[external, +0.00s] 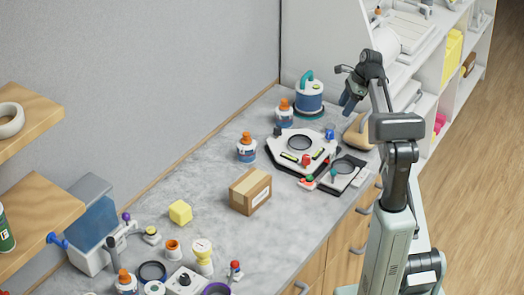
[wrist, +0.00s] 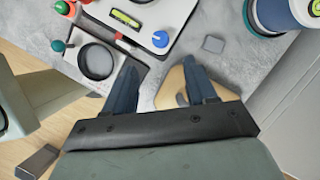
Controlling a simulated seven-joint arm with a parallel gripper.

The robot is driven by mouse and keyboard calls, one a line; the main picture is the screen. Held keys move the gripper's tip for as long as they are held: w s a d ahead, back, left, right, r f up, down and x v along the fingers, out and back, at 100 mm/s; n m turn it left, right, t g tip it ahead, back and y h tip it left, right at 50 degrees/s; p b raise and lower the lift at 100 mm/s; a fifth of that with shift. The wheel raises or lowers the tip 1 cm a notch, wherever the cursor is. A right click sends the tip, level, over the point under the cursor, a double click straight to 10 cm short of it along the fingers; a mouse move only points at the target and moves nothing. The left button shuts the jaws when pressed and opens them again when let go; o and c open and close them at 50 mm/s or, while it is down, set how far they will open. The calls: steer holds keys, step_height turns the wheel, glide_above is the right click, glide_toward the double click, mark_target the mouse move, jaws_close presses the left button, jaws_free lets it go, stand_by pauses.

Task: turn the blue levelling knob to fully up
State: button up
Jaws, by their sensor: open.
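The blue levelling knob (external: 330,133) stands at the right back corner of the white instrument plate (external: 282,155). In the wrist view the blue knob (wrist: 160,39) is a round cap with a small white mark, near the plate's edge. My gripper (external: 346,106) hangs above and a little right of it in the external view. In the wrist view my gripper (wrist: 159,63) has its two dark blue fingers apart, with nothing between the tips. The knob lies just beyond the fingertips, and no contact shows.
A spirit level (wrist: 126,18) sits on the white plate. A tan rounded object (external: 358,132) lies under my gripper. A blue-and-white canister (external: 309,97) stands behind. A cardboard box (external: 250,191) is further forward.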

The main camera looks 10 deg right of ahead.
steer(key=w+a+r+n+t+y, duration=0.1)
steer(key=a+r+y, duration=0.4)
steer(key=a, duration=0.1)
steer(key=shift+a+n+y, duration=0.3)
steer(key=shift+a+n, duration=0.05)
steer(key=shift+n, duration=0.05)
stand_by(0.4)
steer(key=m+t+h, duration=0.1)
steer(key=m+h, duration=0.6)
steer(key=m, duration=0.1)
glide_toward(331, 132)
steer(key=x, duration=0.9)
steer(key=shift+a, duration=0.1)
